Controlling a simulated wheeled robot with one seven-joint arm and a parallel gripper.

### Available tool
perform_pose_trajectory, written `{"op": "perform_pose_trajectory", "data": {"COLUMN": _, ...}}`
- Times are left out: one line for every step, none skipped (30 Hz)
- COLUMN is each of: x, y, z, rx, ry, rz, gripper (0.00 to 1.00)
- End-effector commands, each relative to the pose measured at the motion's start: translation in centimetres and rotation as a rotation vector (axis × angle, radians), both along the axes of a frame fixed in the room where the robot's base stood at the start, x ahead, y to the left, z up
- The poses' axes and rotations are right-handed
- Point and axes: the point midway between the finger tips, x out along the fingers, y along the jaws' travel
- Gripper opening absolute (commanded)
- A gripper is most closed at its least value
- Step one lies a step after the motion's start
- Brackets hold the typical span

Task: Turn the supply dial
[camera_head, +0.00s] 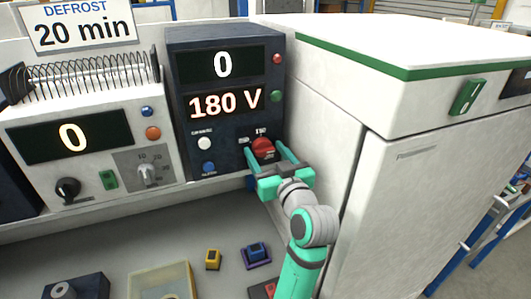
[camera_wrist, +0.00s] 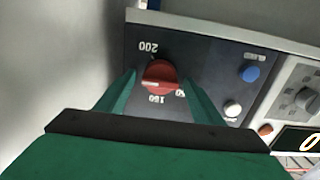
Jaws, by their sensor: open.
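The supply dial (camera_head: 263,148) is a red round knob low on the right of the dark supply unit (camera_head: 188,125). The unit's displays read 0 and 180 V. In the wrist view the red dial (camera_wrist: 160,76) has printed marks around it, including 200 and 160, upside down. My gripper (camera_head: 264,153) is open, with one green finger on each side of the dial. In the wrist view my gripper's fingers (camera_wrist: 158,88) also flank the dial; whether they touch it I cannot tell.
A white device (camera_head: 75,165) with a coil on top, a 0 display and knobs stands left of the supply unit. A white cabinet (camera_head: 440,150) with a green edge stands close on the right. Small yellow (camera_head: 213,259) and blue (camera_head: 256,251) blocks and a pale tray (camera_head: 134,285) lie on the bench below.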

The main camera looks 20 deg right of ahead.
Motion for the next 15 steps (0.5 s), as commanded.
{"op": "perform_pose_trajectory", "data": {"x": 0.06, "y": 0.01, "z": 0.01, "rx": 0.0, "ry": 0.0, "rz": 0.0, "gripper": 0.61}}
{"op": "perform_pose_trajectory", "data": {"x": 0.08, "y": 0.01, "z": 0.01, "rx": 0.0, "ry": 0.0, "rz": 0.0, "gripper": 0.61}}
{"op": "perform_pose_trajectory", "data": {"x": 0.08, "y": 0.01, "z": 0.01, "rx": 0.0, "ry": 0.0, "rz": 0.0, "gripper": 0.61}}
{"op": "perform_pose_trajectory", "data": {"x": 0.07, "y": 0.01, "z": 0.01, "rx": 0.0, "ry": 0.0, "rz": 0.0, "gripper": 0.61}}
{"op": "perform_pose_trajectory", "data": {"x": 0.07, "y": 0.01, "z": 0.01, "rx": 0.0, "ry": 0.0, "rz": 0.0, "gripper": 0.61}}
{"op": "perform_pose_trajectory", "data": {"x": 0.06, "y": 0.01, "z": 0.01, "rx": 0.0, "ry": 0.0, "rz": 0.0, "gripper": 0.61}}
{"op": "perform_pose_trajectory", "data": {"x": 0.06, "y": 0.01, "z": 0.01, "rx": 0.0, "ry": 0.0, "rz": 0.0, "gripper": 0.61}}
{"op": "perform_pose_trajectory", "data": {"x": 0.06, "y": 0.01, "z": 0.01, "rx": 0.0, "ry": 0.0, "rz": 0.0, "gripper": 0.54}}
{"op": "perform_pose_trajectory", "data": {"x": 0.05, "y": 0.01, "z": 0.01, "rx": 0.0, "ry": 0.0, "rz": 0.0, "gripper": 0.45}}
{"op": "perform_pose_trajectory", "data": {"x": 0.05, "y": 0.01, "z": 0.01, "rx": 0.0, "ry": 0.0, "rz": 0.0, "gripper": 0.38}}
{"op": "perform_pose_trajectory", "data": {"x": 0.05, "y": 0.01, "z": 0.01, "rx": 0.001, "ry": 0.0, "rz": 0.0, "gripper": 0.3}}
{"op": "perform_pose_trajectory", "data": {"x": 0.05, "y": 0.01, "z": 0.0, "rx": 0.001, "ry": 0.0, "rz": 0.0, "gripper": 0.21}}
{"op": "perform_pose_trajectory", "data": {"x": 0.05, "y": 0.01, "z": 0.0, "rx": 0.001, "ry": 0.0, "rz": 0.0, "gripper": 0.2}}
{"op": "perform_pose_trajectory", "data": {"x": 0.05, "y": 0.01, "z": 0.0, "rx": 0.001, "ry": 0.0, "rz": 0.0, "gripper": 0.2}}
{"op": "perform_pose_trajectory", "data": {"x": 0.04, "y": 0.01, "z": 0.0, "rx": 0.001, "ry": 0.0, "rz": 0.0, "gripper": 0.2}}
